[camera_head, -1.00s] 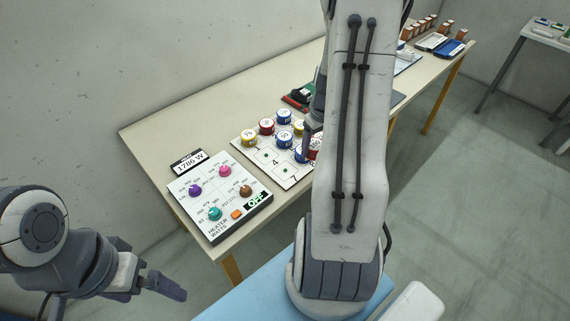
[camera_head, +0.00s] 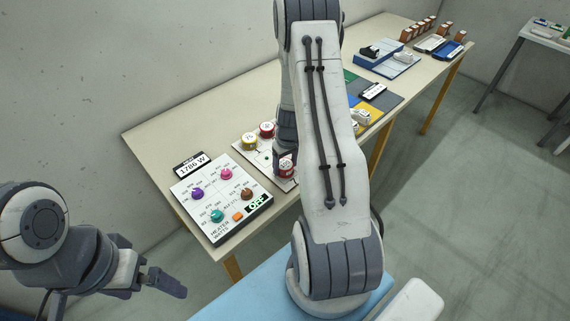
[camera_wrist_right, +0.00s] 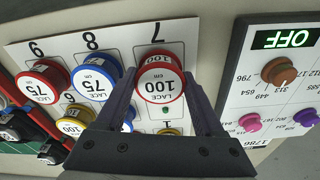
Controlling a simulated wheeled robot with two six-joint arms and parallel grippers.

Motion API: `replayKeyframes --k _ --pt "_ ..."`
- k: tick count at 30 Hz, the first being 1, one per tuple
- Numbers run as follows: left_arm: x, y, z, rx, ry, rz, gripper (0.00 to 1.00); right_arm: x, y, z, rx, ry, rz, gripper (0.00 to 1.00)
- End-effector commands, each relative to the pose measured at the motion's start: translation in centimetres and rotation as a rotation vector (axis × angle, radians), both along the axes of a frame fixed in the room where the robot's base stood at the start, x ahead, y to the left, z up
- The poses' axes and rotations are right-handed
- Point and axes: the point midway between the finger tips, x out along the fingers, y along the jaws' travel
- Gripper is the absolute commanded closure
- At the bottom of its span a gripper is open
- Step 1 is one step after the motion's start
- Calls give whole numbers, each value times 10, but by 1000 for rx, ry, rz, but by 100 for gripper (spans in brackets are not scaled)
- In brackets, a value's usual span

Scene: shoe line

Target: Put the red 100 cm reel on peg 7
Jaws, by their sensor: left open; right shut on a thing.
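The red 100 cm reel (camera_wrist_right: 160,84) is between the fingers of my right gripper (camera_wrist_right: 163,92), which is shut on it. It also shows in the head view (camera_head: 287,170), at the near corner of the white numbered board (camera_head: 255,158). In the wrist view, the printed 7 is right beside the reel, and the reel covers the peg 7 spot. I cannot tell whether it is seated on the peg or just above it. My left gripper (camera_head: 166,285) is open and empty, off the table at lower left.
A blue 75 reel (camera_wrist_right: 95,73) stands by 8 and a red 75 reel (camera_wrist_right: 43,82) by 9. A yellow reel (camera_wrist_right: 170,131) is by 1. The heater panel (camera_head: 221,200) with knobs lies close beside the board. My right arm hides part of the board.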

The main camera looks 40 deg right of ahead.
Motion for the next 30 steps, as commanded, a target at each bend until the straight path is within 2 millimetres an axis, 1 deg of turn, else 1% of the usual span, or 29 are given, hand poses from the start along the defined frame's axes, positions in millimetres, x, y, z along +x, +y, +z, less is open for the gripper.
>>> replayKeyframes --k 15,16,18,26,30 --pt "0 0 -14 0 0 0 0 0 0 -12 0 1 0 85" --pt "0 0 -13 0 0 0 0 0 0 -11 0 1 0 22" --pt "0 0 -12 0 0 0 0 0 0 -10 1 1 0 0" --pt "0 0 -11 0 0 0 0 0 0 -9 1 1 0 0" --pt "0 0 0 0 0 0 0 0 0 1 0 1 0 0"
